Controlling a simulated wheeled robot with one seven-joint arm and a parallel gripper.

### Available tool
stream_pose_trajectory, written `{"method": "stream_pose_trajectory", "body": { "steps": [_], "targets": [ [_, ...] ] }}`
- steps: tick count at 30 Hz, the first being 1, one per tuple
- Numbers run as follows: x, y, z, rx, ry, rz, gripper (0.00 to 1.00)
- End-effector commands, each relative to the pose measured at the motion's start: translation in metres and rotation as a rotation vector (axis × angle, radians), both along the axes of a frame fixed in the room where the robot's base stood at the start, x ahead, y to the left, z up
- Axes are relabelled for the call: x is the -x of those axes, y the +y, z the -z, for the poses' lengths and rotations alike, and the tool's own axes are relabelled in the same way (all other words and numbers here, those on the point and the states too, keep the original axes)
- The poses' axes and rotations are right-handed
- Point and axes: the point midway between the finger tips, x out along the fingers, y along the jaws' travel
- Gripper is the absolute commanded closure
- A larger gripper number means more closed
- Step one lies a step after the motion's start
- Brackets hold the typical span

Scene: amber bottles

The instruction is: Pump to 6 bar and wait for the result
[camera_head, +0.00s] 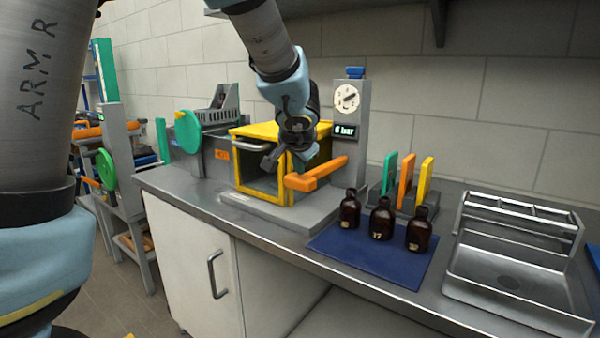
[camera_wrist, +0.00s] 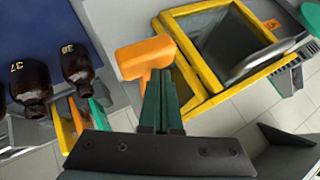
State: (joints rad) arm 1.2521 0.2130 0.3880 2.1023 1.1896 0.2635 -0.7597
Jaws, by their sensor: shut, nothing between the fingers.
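The yellow-framed pressure chamber (camera_head: 258,190) stands on the bench on a grey base; its front window looks dark. In the head view my wrist hides part of the chamber top.
Three amber bottles (camera_head: 381,218) stand on a blue mat (camera_head: 365,255) to the right. Behind them is a rack with green, orange and yellow upright plates (camera_head: 407,182). A metal sink tray (camera_head: 510,265) is at far right. A machine with a green wheel (camera_head: 188,132) stands left.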

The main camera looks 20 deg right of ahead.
Motion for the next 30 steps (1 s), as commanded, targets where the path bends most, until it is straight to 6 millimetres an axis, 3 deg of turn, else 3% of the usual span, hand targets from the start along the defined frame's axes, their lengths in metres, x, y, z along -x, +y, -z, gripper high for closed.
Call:
{"method": "stream_pose_trajectory", "body": {
  "steps": [4, 19, 30],
  "targets": [
    [0.0, 0.0, -0.01, 0.0, -0.002, 0.001, 1.0],
    [0.0, 0.0, -0.013, 0.001, -0.001, 0.0, 1.0],
    [0.0, 0.0, -0.047, 0.001, 0.0, 0.001, 1.0]
  ]
}}
